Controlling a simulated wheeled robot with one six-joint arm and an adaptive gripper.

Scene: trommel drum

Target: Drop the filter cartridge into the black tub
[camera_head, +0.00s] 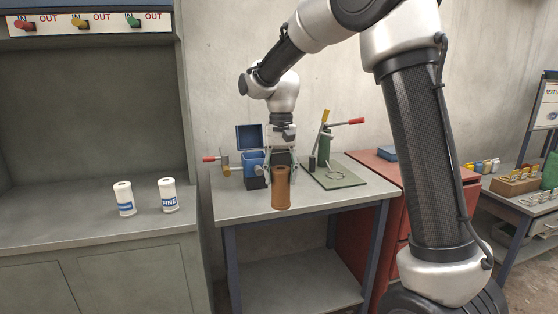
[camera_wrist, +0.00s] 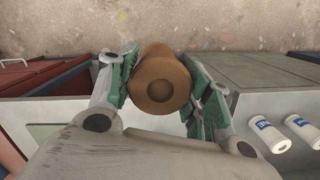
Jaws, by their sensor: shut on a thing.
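My gripper (camera_head: 282,167) is shut on a brown cylinder, the filter cartridge (camera_head: 281,189), near the front edge of the middle table. The cartridge looks upright in the head view. In the wrist view, the cartridge (camera_wrist: 160,80) shows a round end with a shallow recess, between the green-padded fingers of my gripper (camera_wrist: 163,83). Speckled floor shows beyond it. I cannot make out a black tub in either view.
The table (camera_head: 235,208) bears a blue box with a raised lid (camera_head: 249,137) and a green lever press (camera_head: 324,150). Two white cartridges (camera_head: 124,198) (camera_head: 168,195) stand on the left bench. A red cabinet (camera_head: 372,164) stands right of the table.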

